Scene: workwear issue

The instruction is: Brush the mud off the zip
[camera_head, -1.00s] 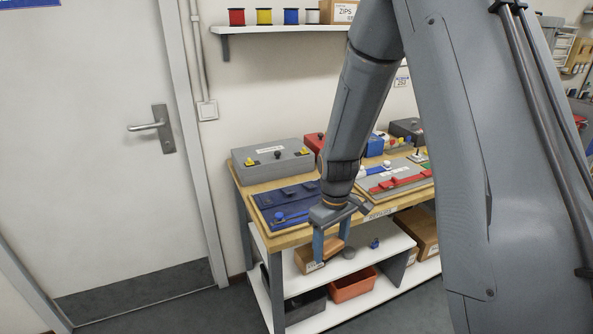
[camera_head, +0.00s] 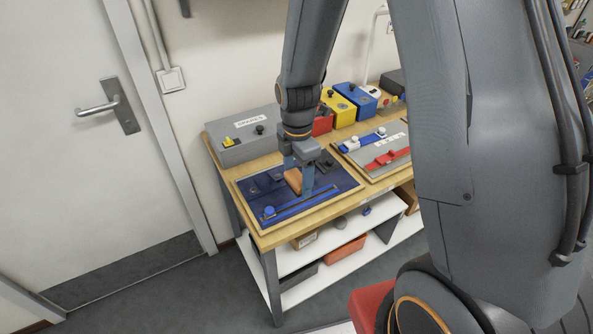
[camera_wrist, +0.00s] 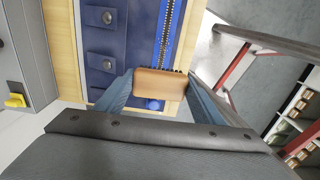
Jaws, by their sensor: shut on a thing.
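My gripper (camera_head: 307,190) is shut on a brush with a tan wooden block (camera_head: 293,180). The brush also shows between the fingers in the wrist view (camera_wrist: 160,84), with dark bristles along its far edge. It is over a dark blue panel (camera_head: 252,190) on a wooden board. The zip (camera_wrist: 167,35) has dark teeth on bright blue tape and runs away from the bristles in the wrist view. The bristles lie at or just above the zip; I cannot tell whether they touch. A blue knob (camera_head: 269,211) is at the zip's left end. No mud is clearly visible.
A grey box (camera_head: 243,138) with a yellow part stands behind the panel. Red, yellow (camera_head: 341,107) and blue boxes line the back. A grey panel (camera_head: 374,152) with white and red fittings lies to the right. Lower shelves hold cartons and an orange bin (camera_head: 345,250).

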